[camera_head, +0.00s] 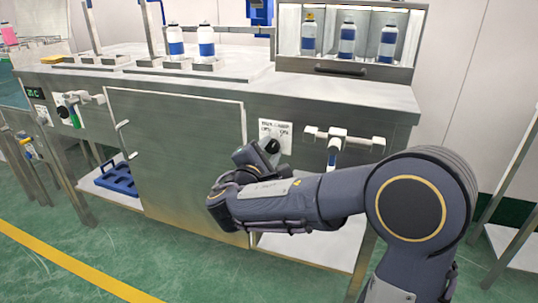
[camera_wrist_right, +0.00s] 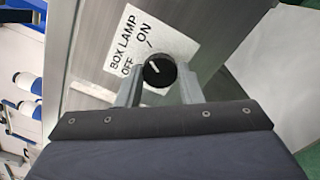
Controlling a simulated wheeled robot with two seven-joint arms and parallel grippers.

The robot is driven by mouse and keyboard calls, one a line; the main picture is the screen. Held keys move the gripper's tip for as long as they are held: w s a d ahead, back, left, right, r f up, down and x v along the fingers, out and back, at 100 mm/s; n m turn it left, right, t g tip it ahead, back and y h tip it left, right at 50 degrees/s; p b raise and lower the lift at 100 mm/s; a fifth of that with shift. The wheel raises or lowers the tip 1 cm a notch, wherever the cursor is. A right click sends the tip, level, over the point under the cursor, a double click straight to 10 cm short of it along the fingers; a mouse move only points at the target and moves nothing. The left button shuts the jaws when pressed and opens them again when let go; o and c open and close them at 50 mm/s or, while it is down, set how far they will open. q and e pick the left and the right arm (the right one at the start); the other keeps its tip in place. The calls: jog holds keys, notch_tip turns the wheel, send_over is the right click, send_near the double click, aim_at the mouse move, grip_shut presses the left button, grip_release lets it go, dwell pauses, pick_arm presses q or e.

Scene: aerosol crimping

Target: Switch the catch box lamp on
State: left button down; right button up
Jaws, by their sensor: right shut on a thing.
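The lamp switch is a round black knob (camera_head: 272,146) on the front panel of the steel bench, and it also shows in the wrist view (camera_wrist_right: 160,70). Its white label (camera_head: 283,126) reads BOX LAMP, OFF and ON in the wrist view (camera_wrist_right: 124,40). A short white pointer line shows on the knob; I cannot tell for sure which word it faces. My right gripper (camera_wrist_right: 158,84) has one finger on each side of the knob and is shut on it. The catch box (camera_head: 345,68) stands on the bench at the right, with several cans inside. My left gripper is out of view.
A cabinet door (camera_head: 180,160) with a handle lies to the left. Blue-banded cans (camera_head: 206,42) stand on top of the bench. The green floor (camera_head: 80,255) in front is clear.

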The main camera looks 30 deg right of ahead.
jog(key=shift+f, duration=0.1)
jog(key=o, duration=1)
jog(key=shift+c, duration=0.2)
jog(key=shift+s+a, duration=0.1)
jog(key=p+v, duration=0.2)
jog(key=v, duration=0.5)
jog(key=shift+s+a, duration=0.2)
jog(key=shift+s, duration=0.05)
